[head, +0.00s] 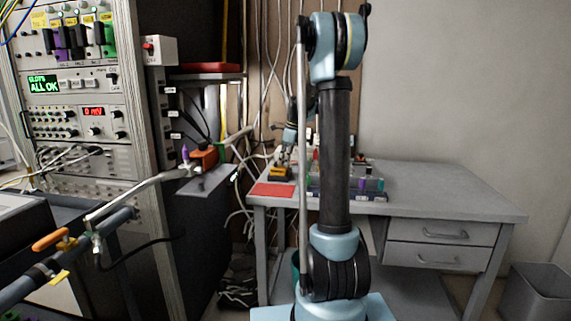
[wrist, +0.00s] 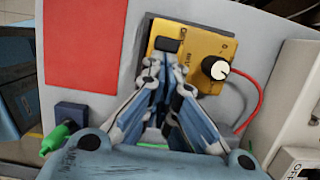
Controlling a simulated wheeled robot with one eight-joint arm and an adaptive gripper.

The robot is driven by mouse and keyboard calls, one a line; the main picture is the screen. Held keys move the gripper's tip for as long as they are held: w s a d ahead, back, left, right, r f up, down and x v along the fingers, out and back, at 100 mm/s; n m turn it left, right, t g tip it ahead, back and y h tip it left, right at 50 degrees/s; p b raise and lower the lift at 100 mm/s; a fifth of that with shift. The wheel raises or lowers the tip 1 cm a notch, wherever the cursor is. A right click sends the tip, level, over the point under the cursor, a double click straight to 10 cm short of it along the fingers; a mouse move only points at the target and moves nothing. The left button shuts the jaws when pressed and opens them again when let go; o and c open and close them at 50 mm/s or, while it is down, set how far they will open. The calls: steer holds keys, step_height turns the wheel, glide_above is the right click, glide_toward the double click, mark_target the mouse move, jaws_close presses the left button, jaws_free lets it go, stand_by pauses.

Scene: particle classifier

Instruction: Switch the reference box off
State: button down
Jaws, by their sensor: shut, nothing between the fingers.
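A yellow box (wrist: 205,47), apparently the reference box, lies on the grey desk at the top middle of the wrist view. It has a black switch (wrist: 167,45) at its left and a black knob with a white cap (wrist: 216,69) at its right. Its lettering is too small to read surely. My gripper (wrist: 164,67) is shut and empty, its fingertips over the box's lower left, just below the switch. I cannot tell whether they touch it. In the head view the yellow box (head: 281,174) sits at the desk's left end, with my gripper (head: 284,160) just above it.
A red sheet (wrist: 82,50) lies left of the box. A red cable (wrist: 259,95) curves from its right side. A white unit (wrist: 300,110) stands close on the right. A blue block with a green plug (wrist: 62,135) is lower left. The desk's right half (head: 450,205) is clear.

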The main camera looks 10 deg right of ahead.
steer(key=shift+d, duration=0.1)
steer(key=shift+s+d, duration=0.1)
steer(key=shift+d, duration=0.2)
steer(key=s+d+r, duration=0.1)
steer(key=d+r, duration=0.4)
steer(key=r, duration=0.4)
steer(key=shift+s+d+r, duration=0.15)
steer(key=shift+s+r, duration=0.15)
steer(key=shift+s, duration=0.1)
